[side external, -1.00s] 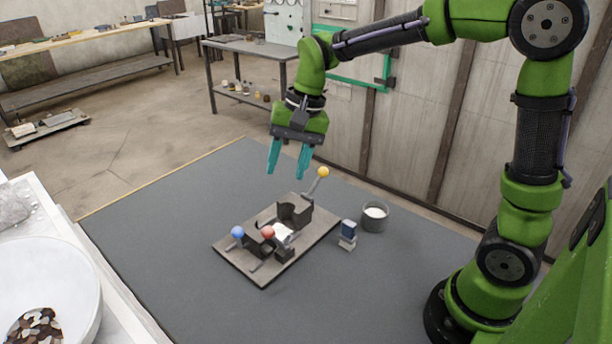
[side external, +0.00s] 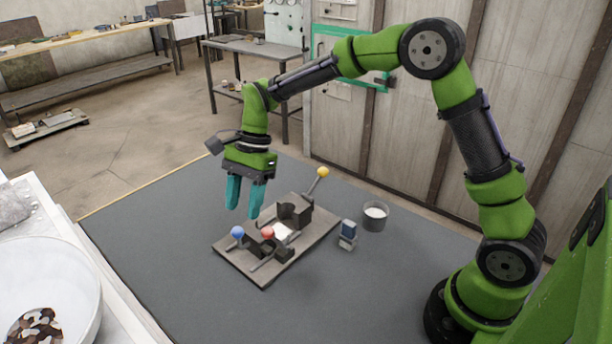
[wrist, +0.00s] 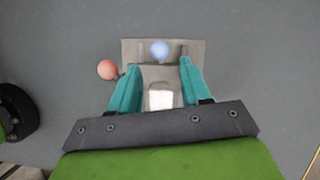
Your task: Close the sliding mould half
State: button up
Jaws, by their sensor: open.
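The mould stands on a grey-brown baseplate (side external: 318,238) in the side view. A dark block (side external: 256,244) with a blue ball knob (side external: 237,232) is at its left end. Another dark block with a curved hollow (side external: 296,212) is at its back right. A gap with a white piece (side external: 283,231) separates them. A red ball knob (side external: 267,233) is near the front, and a yellow ball knob (side external: 323,172) tops a tilted rod. My gripper (side external: 242,213) is open and empty above the blue knob, which the wrist view (wrist: 159,49) shows between and beyond the fingertips.
A grey pot (side external: 375,217) with white contents and a small blue-and-white block (side external: 348,234) stand right of the baseplate. A white bowl (side external: 70,285) is on the bench at left.

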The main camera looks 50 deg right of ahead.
aim_at(239, 237)
jog(key=x, duration=0.8)
jog(key=shift+f, duration=0.1)
grip_shut()
